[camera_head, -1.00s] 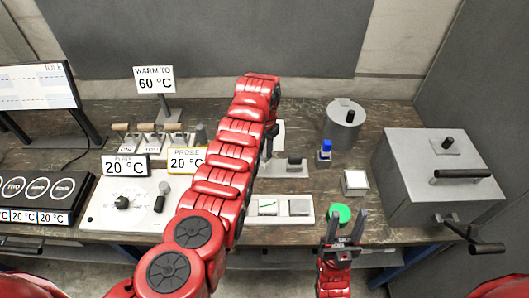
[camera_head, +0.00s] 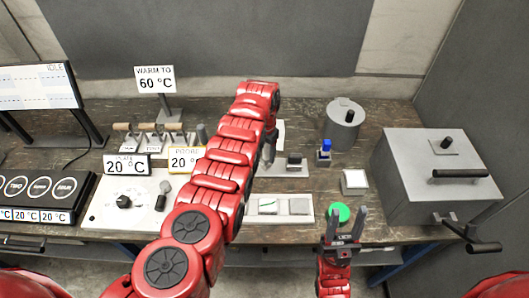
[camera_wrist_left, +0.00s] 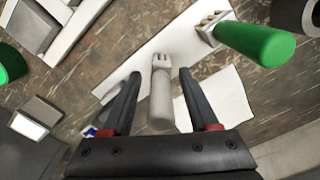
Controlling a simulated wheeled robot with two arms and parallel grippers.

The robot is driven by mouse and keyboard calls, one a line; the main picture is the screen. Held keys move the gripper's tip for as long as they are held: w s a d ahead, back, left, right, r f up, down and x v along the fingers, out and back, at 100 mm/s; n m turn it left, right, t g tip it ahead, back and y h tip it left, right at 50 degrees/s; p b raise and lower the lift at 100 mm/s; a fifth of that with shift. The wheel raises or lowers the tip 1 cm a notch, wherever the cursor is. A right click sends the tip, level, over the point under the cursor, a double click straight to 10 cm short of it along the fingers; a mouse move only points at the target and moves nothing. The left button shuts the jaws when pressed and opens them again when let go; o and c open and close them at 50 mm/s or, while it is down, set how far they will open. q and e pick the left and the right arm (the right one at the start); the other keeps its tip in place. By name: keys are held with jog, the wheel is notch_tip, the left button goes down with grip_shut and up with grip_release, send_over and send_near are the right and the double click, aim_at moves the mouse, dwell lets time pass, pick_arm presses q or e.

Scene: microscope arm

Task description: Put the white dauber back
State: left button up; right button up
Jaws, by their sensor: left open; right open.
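A pale, whitish cylinder, which looks like the white dauber (camera_wrist_left: 162,103), lies between the two open fingers of my left gripper (camera_wrist_left: 160,76) in the left wrist view. Its far end meets a small pronged pale piece on a white plate (camera_wrist_left: 205,62). I cannot tell whether the fingers touch it. In the head view my left gripper (camera_head: 268,148) points down behind the red forearm, which hides most of it and the dauber. My right gripper (camera_head: 347,213) is open and empty, fingers up, at the bench's front edge near a green disc (camera_head: 340,211).
A green handle (camera_wrist_left: 255,41) lies close right of the left fingers. In the head view a blue-topped item (camera_head: 325,148), a grey lidded pot (camera_head: 342,128) and a big grey box (camera_head: 420,185) stand to the right. A slide tray (camera_head: 282,217) is in front.

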pick_arm(q)
jog(key=shift+r, duration=0.2)
jog(key=shift+w+r, duration=0.1)
jog(key=shift+r, duration=0.1)
notch_tip(320, 180, up, 10)
jog(key=b, duration=0.3)
jog(key=shift+r, duration=0.75)
